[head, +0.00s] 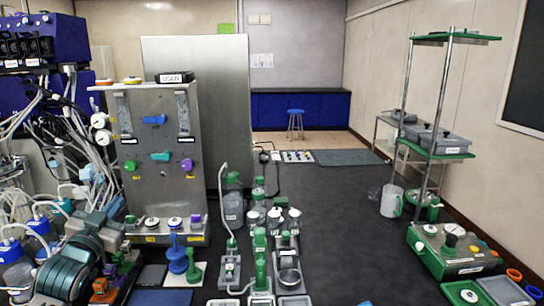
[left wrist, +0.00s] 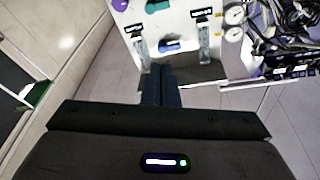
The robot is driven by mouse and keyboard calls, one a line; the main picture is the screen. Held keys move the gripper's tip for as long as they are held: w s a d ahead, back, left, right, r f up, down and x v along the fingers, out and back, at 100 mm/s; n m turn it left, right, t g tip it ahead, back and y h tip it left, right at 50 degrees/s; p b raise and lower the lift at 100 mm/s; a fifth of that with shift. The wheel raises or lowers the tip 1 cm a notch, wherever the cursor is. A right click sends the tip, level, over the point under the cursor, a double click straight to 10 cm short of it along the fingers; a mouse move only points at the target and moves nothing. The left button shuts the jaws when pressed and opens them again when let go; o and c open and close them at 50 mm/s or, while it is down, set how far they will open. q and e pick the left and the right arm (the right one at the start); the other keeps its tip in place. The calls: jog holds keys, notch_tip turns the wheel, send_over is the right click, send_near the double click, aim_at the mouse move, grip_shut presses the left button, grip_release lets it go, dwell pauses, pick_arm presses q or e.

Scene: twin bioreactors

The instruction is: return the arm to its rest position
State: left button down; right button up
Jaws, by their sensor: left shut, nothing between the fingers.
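My left arm (head: 72,262), grey and dark teal, is bent in the lower left of the head view, in front of the tubing and bottles. In the left wrist view my left gripper (left wrist: 160,72) shows as two dark fingers pressed together with nothing between them. The fingers point toward the grey valve panel (left wrist: 185,22), which appears upside down there. I cannot tell from the picture whether they touch it. My right arm and right gripper are in neither view.
The steel valve panel (head: 160,175) with coloured handles stands close to my left arm. Tangled tubes (head: 70,130) crowd the far left. Green-trimmed glassware stands at centre front. A green-shelved rack (head: 435,155) stands at right. The dark floor mat (head: 345,215) has free room.

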pick_arm(q)
jog(key=s+d+f+n+g, duration=0.15)
jog(key=s+f, duration=0.25)
jog(key=f, duration=0.4)
jog(key=s+d+f+g+y, duration=0.1)
jog(key=s+d+f+g, duration=0.2)
jog(key=f, duration=0.5)
jog(key=s+d+f+g, duration=0.1)
jog(key=s+f+g, duration=0.2)
jog(key=s+f, duration=0.3)
jog(key=s+d+f+n+g, duration=0.15)
jog(key=s+f+g, duration=0.4)
jog(key=s, duration=0.75)
jog(key=s+d+f+g, duration=0.3)
jog(key=s+f, duration=0.6)
jog(key=s, duration=0.3)
jog(key=a+f+g, duration=0.2)
jog(key=a+f, duration=0.1)
jog(key=f, duration=2.7)
jog(key=s+a+f+n+g, duration=0.1)
jog(key=s+f, duration=1.8)
jog(key=f, duration=0.1)
jog(key=shift+s+a+y, duration=0.15)
jog(key=shift+s+y, duration=0.15)
